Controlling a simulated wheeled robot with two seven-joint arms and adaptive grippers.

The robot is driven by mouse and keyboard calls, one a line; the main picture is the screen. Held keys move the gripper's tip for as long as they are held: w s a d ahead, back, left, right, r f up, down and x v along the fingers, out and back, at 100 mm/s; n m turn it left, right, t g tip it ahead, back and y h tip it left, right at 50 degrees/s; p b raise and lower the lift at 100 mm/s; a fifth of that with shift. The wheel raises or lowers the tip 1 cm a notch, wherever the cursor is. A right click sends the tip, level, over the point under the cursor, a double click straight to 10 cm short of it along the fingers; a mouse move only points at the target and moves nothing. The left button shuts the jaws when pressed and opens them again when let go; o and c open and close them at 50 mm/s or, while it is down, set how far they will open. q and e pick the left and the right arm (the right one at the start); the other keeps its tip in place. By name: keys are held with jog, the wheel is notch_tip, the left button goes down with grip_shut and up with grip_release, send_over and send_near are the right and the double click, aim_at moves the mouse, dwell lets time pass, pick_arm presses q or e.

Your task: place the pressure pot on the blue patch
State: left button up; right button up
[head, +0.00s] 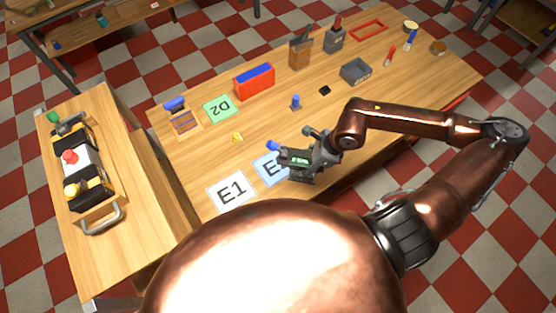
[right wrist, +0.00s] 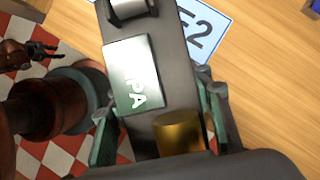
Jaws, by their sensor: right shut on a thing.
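My right gripper (head: 318,156) is shut on a dark grey block-like body with a pale IPA label, which I take to be the pressure pot (head: 298,161). In the right wrist view the pot (right wrist: 165,75) lies between the gripper's green-padded fingers (right wrist: 160,130), with a silver cylinder at its top and a gold one near the fingers. The blue patch (head: 264,168), marked E2, is partly covered by the pot in the head view; it also shows in the right wrist view (right wrist: 208,30). I cannot tell whether the pot touches it. My left gripper (right wrist: 40,48) appears small at the left edge.
A white E1 patch (head: 232,191) lies beside the blue one, and a green D2 patch (head: 220,108) farther back. A yellow piece (head: 237,138), blue-topped piece (head: 295,102) and red-and-blue box (head: 254,81) stand behind. A handled tray (head: 88,213) is on the left table.

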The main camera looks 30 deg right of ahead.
jog(key=w+a+f+p, duration=0.1)
jog(key=w+f, duration=0.3)
jog(key=w+a+f, duration=0.1)
jog(key=w+f, duration=0.3)
jog(key=w+a+f+p, duration=0.1)
jog(key=w+f, duration=0.3)
jog(key=shift+w+a+f+p, duration=0.15)
jog(key=shift+w+f+p, duration=0.1)
jog(key=shift+w+p, duration=0.1)
jog(key=o, duration=1.1)
jog(key=shift+f, duration=0.2)
jog(key=o, duration=0.5)
jog(key=shift+c, duration=0.2)
jog(key=shift+r, duration=0.2)
jog(key=b+v, duration=0.1)
jog(key=v, duration=1.1)
jog(key=shift+b, duration=0.3)
